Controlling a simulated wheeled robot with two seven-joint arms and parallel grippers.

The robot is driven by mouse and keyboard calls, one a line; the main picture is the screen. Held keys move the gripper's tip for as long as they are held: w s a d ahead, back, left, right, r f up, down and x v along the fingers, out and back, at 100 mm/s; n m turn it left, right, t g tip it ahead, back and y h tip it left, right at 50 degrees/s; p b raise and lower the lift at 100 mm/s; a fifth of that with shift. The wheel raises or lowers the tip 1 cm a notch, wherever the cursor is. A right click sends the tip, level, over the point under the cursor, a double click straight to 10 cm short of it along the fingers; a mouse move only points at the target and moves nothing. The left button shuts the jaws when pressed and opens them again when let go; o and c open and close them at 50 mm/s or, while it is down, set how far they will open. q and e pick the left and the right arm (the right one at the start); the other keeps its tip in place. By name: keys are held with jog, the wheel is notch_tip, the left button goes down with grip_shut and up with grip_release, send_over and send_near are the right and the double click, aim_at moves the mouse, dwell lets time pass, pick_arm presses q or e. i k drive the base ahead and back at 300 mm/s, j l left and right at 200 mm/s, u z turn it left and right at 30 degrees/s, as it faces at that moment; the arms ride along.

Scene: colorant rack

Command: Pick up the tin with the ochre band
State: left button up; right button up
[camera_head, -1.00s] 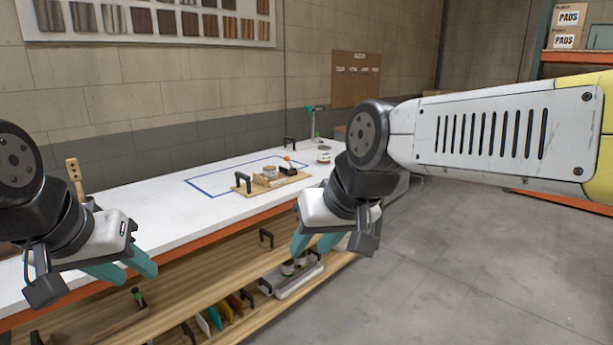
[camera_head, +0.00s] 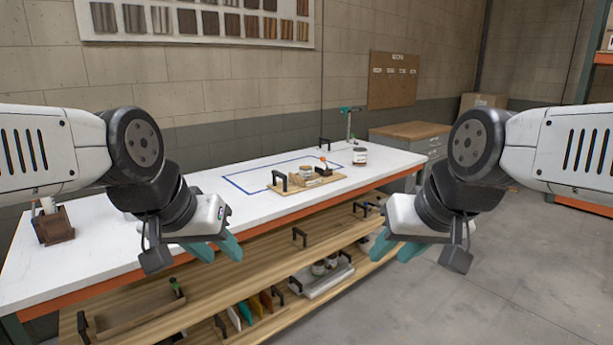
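My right gripper (camera_head: 397,250) is in front of the lower shelves, also open and empty. Both are well short of the tins.
A wooden tray (camera_head: 330,183) with black handles stands by a blue taped outline (camera_head: 232,181) on the bench (camera_head: 120,245). A brown holder (camera_head: 54,226) stands at the left. The lower shelf holds several coloured panels (camera_head: 266,302). Floor at right is clear.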

aim_at(305, 171)
jog(key=i+l, duration=0.1)
jog(key=i, duration=0.6)
jog(key=i+l+u, duration=0.1)
jog(key=i, duration=0.6)
jog(key=i+l, duration=0.1)
jog(key=i, duration=0.55)
jog(key=i+l+u, duration=0.1)
jog(key=i, duration=0.6)
jog(key=l, duration=0.1)
